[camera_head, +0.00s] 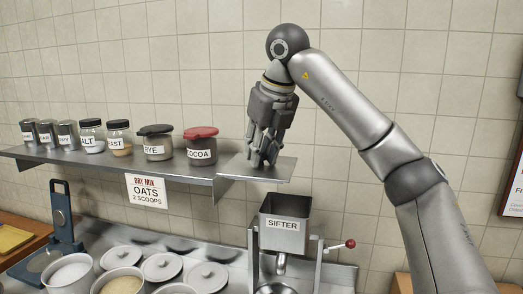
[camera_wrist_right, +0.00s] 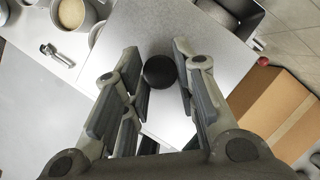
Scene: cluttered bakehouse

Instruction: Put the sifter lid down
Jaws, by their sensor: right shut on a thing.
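The sifter lid (camera_head: 278,171) is a flat, square metal plate. My right gripper (camera_head: 263,163) is shut on it from above and holds it level, up near the shelf's right end. In the right wrist view the lid (camera_wrist_right: 165,28) has a round black knob (camera_wrist_right: 160,71) between my fingers (camera_wrist_right: 159,85). The sifter (camera_head: 284,237), an open-topped grey metal hopper with a label and a red-knobbed crank, stands below the lid, clear of it. My left gripper is not in view.
A wall shelf (camera_head: 110,169) bears several jars, including RYE (camera_head: 157,147) and COCOA (camera_head: 201,150). Several white lidded pots (camera_head: 207,277) and open tubs (camera_head: 70,271) crowd the counter left of the sifter. A cardboard box (camera_wrist_right: 275,110) shows in the wrist view.

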